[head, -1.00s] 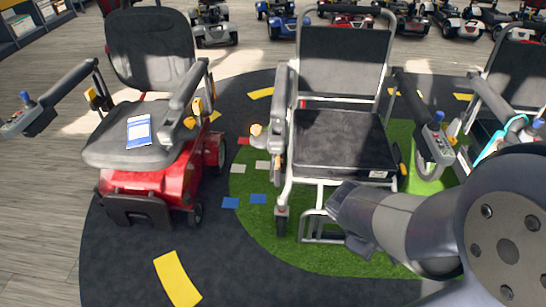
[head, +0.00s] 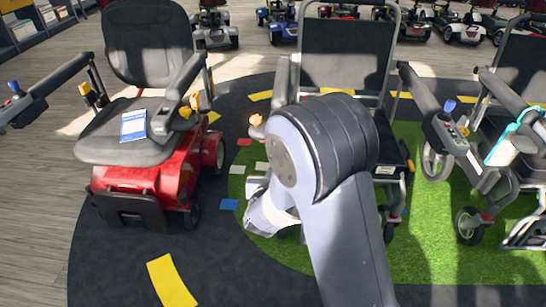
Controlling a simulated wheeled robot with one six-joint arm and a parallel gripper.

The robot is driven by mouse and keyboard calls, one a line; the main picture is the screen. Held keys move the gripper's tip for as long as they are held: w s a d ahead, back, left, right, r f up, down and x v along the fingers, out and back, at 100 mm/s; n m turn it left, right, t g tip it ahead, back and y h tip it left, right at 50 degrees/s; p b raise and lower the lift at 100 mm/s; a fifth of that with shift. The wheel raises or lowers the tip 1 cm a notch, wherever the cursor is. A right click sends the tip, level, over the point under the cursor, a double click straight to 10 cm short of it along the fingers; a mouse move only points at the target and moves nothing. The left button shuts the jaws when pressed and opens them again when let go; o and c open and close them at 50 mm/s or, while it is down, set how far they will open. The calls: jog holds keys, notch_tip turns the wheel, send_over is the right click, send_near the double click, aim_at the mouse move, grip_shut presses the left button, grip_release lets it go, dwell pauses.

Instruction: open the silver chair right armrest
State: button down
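The silver chair (head: 346,48), with a dark seat and back and a silver frame, stands in the middle of the head view. Its armrest on the picture's left (head: 281,84) points forward, partly behind my arm. Its other armrest (head: 416,88) carries a joystick box and angles outward to the right. My arm rises in front of the chair and hides most of the seat and the lower left frame. The pale end of my arm, with my gripper (head: 255,216), is low and left of the chair's front. Its fingers cannot be made out, nor whether it touches anything.
A red mobility chair (head: 150,178) with a blue-and-white card (head: 133,125) on its seat stands at left. Another chair (head: 518,105) stands close at right. Several scooters line the back. Dark floor with a yellow stripe (head: 171,281) is clear at front left.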

jog(key=b+x, duration=0.2)
jog(key=x, duration=0.8)
notch_tip(320, 180, up, 4)
jog(key=shift+a, duration=0.15)
jog(key=shift+r, duration=0.1)
